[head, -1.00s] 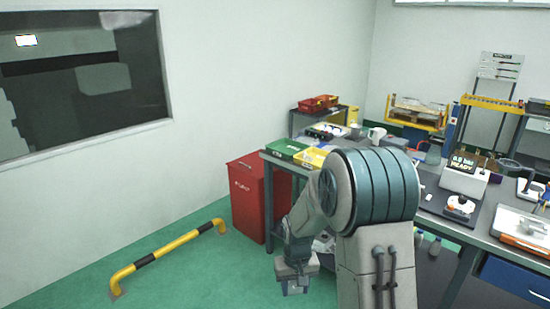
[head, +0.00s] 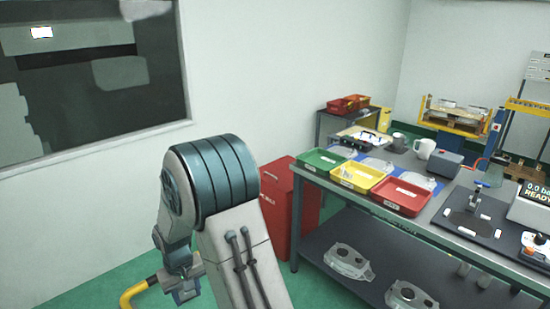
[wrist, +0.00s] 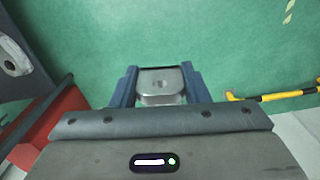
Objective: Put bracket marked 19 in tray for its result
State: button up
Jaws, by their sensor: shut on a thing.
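My gripper (wrist: 160,92) is shut on a grey metal casting (wrist: 162,82), which sits between the two blue fingers over green floor. No number on it is readable. In the head view my gripper (head: 184,291) hangs low at the left, and the held casting is hard to make out there. The green tray (head: 308,164), yellow tray (head: 345,183) and red tray (head: 392,207) stand in a row along the near left edge of the bench, well to the right of my gripper. Their small labels are unreadable.
A red bin (head: 278,205) stands at the bench's left end. A black fixture plate (head: 466,222) and a display reading READY (head: 535,194) are at right. A yellow floor barrier (head: 133,294) is at lower left.

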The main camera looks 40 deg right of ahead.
aim_at(328, 168)
jog(key=u, duration=0.1)
jog(key=i, duration=1.35)
jog(key=z, duration=0.85)
jog(key=i, duration=0.8)
jog(key=z, duration=1.45)
jog(key=i, duration=1.4)
jog(key=z, duration=0.05)
